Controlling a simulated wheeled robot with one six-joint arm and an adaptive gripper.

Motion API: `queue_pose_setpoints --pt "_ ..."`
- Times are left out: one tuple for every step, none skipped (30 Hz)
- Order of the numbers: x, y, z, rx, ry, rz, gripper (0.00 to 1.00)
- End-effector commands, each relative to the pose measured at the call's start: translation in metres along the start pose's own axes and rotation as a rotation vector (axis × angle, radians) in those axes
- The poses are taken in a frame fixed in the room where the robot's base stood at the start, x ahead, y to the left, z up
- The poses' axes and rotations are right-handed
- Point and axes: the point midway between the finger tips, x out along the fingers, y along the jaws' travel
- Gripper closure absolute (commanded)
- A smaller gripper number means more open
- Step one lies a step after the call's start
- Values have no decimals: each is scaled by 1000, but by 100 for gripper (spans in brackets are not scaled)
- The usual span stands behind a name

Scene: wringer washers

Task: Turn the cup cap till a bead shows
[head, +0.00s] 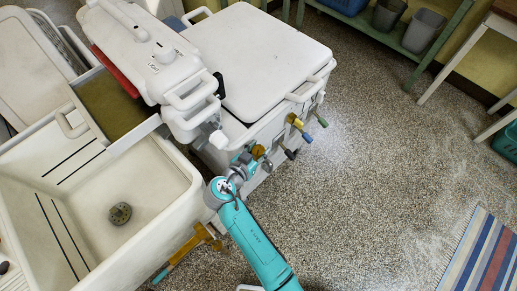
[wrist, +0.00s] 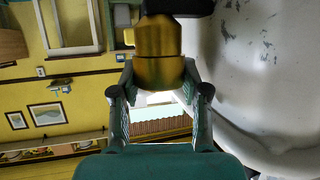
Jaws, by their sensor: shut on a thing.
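The cup cap is a brass, stepped cylinder (wrist: 158,42) at the top centre of the wrist view. It sits between the fingertips of my gripper (wrist: 159,75), which is shut on it. A dark part adjoins the cap at the top of that view. In the head view my gripper (head: 246,160) is at the near side of the white washer (head: 262,55), where a small piece of the brass cap (head: 258,151) shows. I cannot make out any bead on the cap.
Yellow (head: 294,119), blue (head: 306,138) and green (head: 321,120) handles stick out along the washer's side, close to my gripper. A white tub (head: 130,180) with a drain stands at left. A striped rug (head: 485,255) lies at right; the speckled floor between is clear.

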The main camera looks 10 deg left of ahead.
Motion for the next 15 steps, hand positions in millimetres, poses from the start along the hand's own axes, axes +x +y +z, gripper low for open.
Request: queue_pose_setpoints --pt "0 -1 1 5 -2 14 90" --pt "0 -1 1 8 -2 23 90" --pt "0 0 2 12 -3 34 90" --pt "0 0 2 15 -3 40 90" --pt "0 0 2 18 -3 46 90" --pt "0 0 1 20 -3 52 90" --pt "0 0 1 22 -3 57 90" --pt "0 0 1 23 -3 60 90" --pt "0 0 1 24 -3 63 90" --pt "0 0 1 25 -3 64 90" --pt "0 0 1 25 -3 66 90" --pt "0 0 2 25 -3 66 90" --pt "0 0 2 26 -3 67 90" --pt "0 0 2 26 -3 67 90" --pt "0 0 2 25 -3 67 90"
